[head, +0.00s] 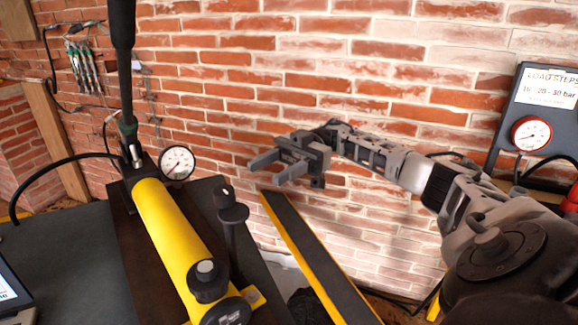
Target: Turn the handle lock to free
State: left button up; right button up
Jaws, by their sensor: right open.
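A yellow hand pump (172,228) lies on a dark board at the left, with its long black handle (122,75) standing upright at its far end. A black knob with a small white mark (231,207) stands on a post just right of the pump. Another black knob (207,280) sits on the pump's near end. I cannot tell for sure which part is the handle lock. My right gripper (264,172) is open and empty, above and right of the post knob and apart from it, fingers pointing left. My left gripper is not in view.
A round gauge (177,162) stands beside the handle's foot, close to the gripper's left. A black and yellow beam (312,262) slants below the gripper. A brick wall (330,70) is behind. A gauge panel (541,92) is at right. A black hose (50,172) loops left.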

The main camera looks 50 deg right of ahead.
jog(key=shift+d+b, duration=0.4)
jog(key=shift+d, duration=2.05)
